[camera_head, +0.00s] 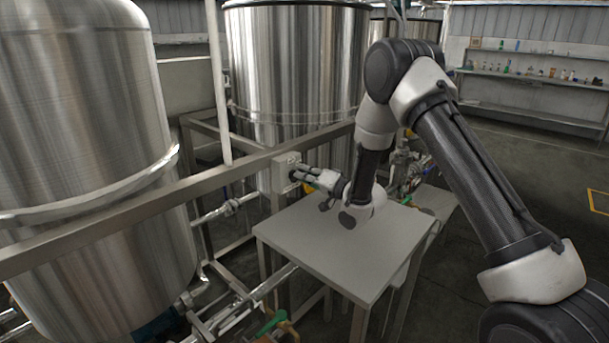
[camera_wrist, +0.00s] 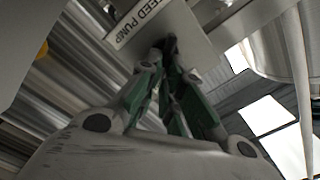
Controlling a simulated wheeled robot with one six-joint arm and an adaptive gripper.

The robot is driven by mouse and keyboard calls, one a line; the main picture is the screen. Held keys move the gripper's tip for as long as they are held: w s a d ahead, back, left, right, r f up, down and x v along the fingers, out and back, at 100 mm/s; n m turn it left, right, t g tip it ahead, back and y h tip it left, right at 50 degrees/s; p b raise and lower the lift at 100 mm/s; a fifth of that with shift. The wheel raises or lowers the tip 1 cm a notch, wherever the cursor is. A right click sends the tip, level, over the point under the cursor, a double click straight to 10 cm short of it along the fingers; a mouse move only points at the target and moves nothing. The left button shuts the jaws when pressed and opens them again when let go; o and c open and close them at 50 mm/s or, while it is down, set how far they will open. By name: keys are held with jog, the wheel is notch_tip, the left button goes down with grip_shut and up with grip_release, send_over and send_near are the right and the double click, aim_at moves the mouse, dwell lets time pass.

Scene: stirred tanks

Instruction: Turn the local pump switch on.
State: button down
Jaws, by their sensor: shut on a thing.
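The pump switch is a small light box (camera_head: 282,170) fixed to the metal frame rail in front of the middle tank. In the wrist view the box (camera_wrist: 192,32) is grey, with a white label (camera_wrist: 138,20) reading "FEED PUMP". My gripper (camera_head: 297,175) reaches the front of the box from the right. In the wrist view my gripper (camera_wrist: 168,52) has its fingertips close together at the box face, shut on the dark switch knob (camera_wrist: 169,41). The fingers hide most of the knob, so I cannot tell its turned position.
A grey table (camera_head: 340,245) stands below my gripper and forearm. Large steel tanks (camera_head: 85,130) stand at the left and behind the frame rail (camera_head: 140,205). Pipes and valves run low beside the table. The floor at the right is open, with shelves (camera_head: 540,65) along the back wall.

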jog(key=shift+d+m, duration=0.1)
jog(key=shift+m, duration=0.4)
jog(key=c, duration=1.6)
grip_release()
jog(key=shift+f, duration=0.1)
jog(key=v, duration=1.2)
jog(key=shift+w, duration=0.1)
